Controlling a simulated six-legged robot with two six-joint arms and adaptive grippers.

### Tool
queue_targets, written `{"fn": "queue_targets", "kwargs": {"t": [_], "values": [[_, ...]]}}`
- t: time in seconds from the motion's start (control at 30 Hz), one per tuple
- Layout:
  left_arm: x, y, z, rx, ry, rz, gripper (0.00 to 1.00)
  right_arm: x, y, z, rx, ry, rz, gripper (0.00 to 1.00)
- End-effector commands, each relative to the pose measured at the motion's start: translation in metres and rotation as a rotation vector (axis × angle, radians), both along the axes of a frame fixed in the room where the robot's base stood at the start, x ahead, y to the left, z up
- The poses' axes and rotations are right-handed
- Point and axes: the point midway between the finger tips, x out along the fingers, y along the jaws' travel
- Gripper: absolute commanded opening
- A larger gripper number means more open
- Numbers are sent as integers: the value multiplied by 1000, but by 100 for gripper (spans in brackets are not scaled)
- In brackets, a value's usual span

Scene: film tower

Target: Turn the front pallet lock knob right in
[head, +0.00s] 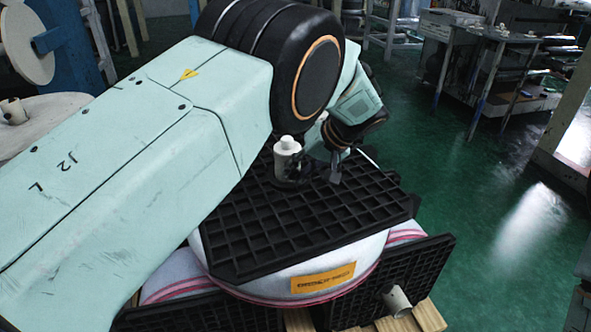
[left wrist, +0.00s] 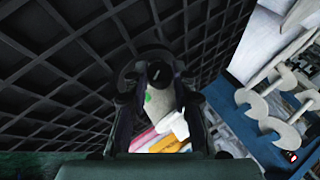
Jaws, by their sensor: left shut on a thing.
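A pale, post-like knob (head: 288,153) with a capped top and dark foot stands on the black gridded pallet (head: 300,225), which lies on a white wrapped roll. My left gripper (head: 322,170) reaches down from behind, at the right side of this knob; its fingertips are dark and partly lost against the pallet. In the left wrist view my left gripper (left wrist: 157,90) has its fingers on both sides of a grey knob (left wrist: 160,100) with a dark round part at its end. It is shut on it. My right gripper is not in view.
A second black gridded pallet (head: 420,265) leans below at the right, with a pale tube (head: 397,301) sticking out. Wooden slats (head: 430,316) lie below. Open green floor (head: 470,190) is at the right. A metal workbench (head: 500,38) stands at the back right.

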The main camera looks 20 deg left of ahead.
Motion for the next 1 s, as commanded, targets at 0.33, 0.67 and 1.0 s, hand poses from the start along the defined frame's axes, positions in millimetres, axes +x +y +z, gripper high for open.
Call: {"fn": "queue_targets", "kwargs": {"t": [0.33,0.67,1.0], "values": [[0,-5,-10,160,116,-2,0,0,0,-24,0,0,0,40],[2,-6,-12,265,184,-7,0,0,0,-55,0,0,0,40],[4,-6,-11,338,229,-10,0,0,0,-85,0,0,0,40]]}}
